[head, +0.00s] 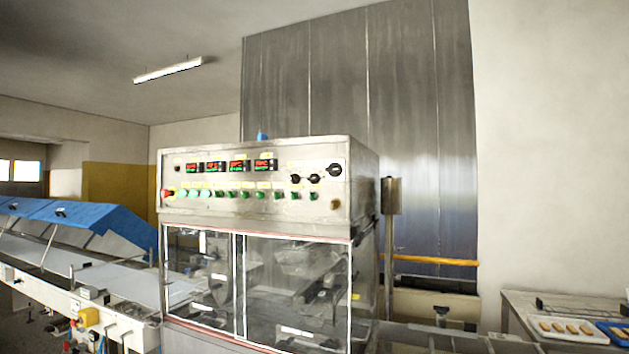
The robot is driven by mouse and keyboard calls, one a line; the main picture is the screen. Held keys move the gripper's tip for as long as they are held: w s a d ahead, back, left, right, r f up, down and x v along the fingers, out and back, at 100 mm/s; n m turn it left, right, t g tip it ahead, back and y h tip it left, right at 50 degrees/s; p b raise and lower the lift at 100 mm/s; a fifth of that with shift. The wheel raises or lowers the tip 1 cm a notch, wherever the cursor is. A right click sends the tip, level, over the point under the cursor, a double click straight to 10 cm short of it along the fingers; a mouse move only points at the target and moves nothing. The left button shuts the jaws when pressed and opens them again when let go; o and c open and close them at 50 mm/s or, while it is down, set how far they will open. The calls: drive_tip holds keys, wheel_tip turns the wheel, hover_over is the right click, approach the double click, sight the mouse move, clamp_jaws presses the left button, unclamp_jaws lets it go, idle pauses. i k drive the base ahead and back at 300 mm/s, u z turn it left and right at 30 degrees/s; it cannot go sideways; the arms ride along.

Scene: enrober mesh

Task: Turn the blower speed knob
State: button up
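The steel control cabinet (255,212) of the enrober stands in the middle of the head view. Three black knobs sit at the upper right of its front panel: a left knob (295,179), a middle knob (314,179) and a higher right knob (335,169). Their labels are too small to read, so I cannot tell which one is the blower speed knob. How each knob is turned is also too small to tell. My gripper is not in view, and nothing covers the knobs.
Red-lit displays (240,166), a row of green switches (245,194) and a red button (167,194) share the panel. Clear doors (290,285) lie below. A blue-covered conveyor (80,220) runs left. A table (515,295) with trays stands at right.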

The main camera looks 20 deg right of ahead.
sight(313, 178)
drive_tip(key=z, duration=0.35)
drive_tip(key=k, duration=0.2)
drive_tip(key=u, duration=1.2)
drive_tip(key=i, duration=0.75)
drive_tip(key=z, duration=0.15)
